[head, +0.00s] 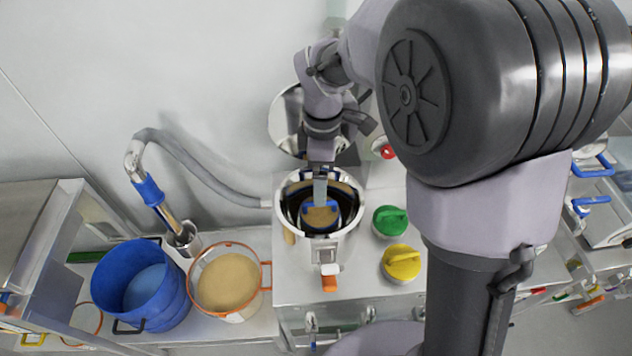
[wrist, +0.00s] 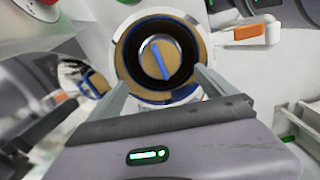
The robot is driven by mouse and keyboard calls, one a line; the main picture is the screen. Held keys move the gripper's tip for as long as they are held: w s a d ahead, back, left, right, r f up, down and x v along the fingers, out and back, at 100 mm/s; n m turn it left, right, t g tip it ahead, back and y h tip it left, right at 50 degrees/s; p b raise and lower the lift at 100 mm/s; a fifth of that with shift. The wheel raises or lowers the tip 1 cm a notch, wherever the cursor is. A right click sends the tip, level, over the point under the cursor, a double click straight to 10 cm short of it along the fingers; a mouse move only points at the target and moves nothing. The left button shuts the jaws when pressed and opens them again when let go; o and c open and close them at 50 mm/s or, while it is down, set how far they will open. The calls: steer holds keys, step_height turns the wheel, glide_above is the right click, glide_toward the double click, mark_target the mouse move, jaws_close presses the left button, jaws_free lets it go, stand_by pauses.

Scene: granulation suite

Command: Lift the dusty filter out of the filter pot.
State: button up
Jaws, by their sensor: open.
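The filter pot (head: 347,231) is a shiny round metal vessel on the bench, open at the top, with a dark interior. The dusty filter (head: 320,217) sits inside it, a tan disc with blue parts. In the wrist view the filter (wrist: 151,66) shows a blue bar across its tan face, ringed by the dark inside of the pot (wrist: 121,85). My gripper (head: 320,190) points down over the pot. In the wrist view my gripper (wrist: 160,82) is open, with its fingers apart and nothing between them. The fingers' height above the blue bar is unclear.
A green knob (head: 390,220) and a yellow knob (head: 402,262) stand right of the pot. Left are an orange-rimmed sieve (head: 265,276) of tan powder, a blue drum (head: 180,300) and a grey hose (head: 205,180). An orange-tipped latch (head: 329,278) projects from the pot's front.

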mark_target(321, 211)
step_height(321, 211, down, 14)
steer(key=b, duration=0.6)
steer(key=shift+r, duration=0.25)
steer(key=shift+c, duration=0.6)
steer(key=c, duration=1)
